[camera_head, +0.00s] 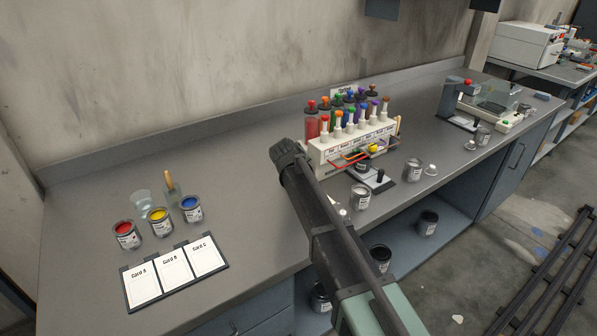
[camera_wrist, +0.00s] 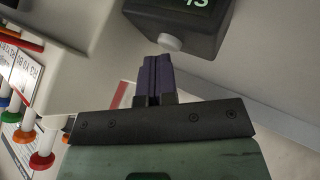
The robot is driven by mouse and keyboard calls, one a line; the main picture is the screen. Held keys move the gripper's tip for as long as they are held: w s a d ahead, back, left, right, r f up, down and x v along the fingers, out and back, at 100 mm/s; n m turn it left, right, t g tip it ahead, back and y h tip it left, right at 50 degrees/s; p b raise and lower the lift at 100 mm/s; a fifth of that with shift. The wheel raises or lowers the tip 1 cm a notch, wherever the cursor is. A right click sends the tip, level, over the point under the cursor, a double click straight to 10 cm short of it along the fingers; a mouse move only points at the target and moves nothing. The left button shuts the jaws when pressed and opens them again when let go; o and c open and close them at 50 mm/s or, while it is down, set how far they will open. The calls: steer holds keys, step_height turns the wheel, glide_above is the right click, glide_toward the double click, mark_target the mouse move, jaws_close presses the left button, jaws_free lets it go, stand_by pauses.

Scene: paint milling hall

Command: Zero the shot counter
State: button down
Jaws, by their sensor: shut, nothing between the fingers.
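In the wrist view, a dark box with pale green digits (camera_wrist: 190,18), which looks like the shot counter, is at the top; its display is cut off by the frame edge, so I cannot read the number. A pale round button (camera_wrist: 172,43) sticks out of its near side. My gripper (camera_wrist: 157,62) is shut and empty, its dark fingertips just below and left of that button. I cannot tell whether they touch it. In the head view my arm crosses the middle and the fingers are not visible. I cannot make out the counter there.
A white dispenser rack (camera_head: 322,150) with several coloured-top tubes stands right of my arm. Paint cans (camera_head: 126,234) and a card board (camera_head: 175,272) are at the left. Another can (camera_head: 361,197) stands near the front edge. The left rear bench (camera_head: 95,180) is clear.

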steer(key=shift+r, duration=0.1)
steer(key=shift+r+p, duration=0.8)
steer(key=shift+p, duration=0.05)
step_height(320, 180, up, 5)
steer(key=p, duration=0.5)
stand_by(0.4)
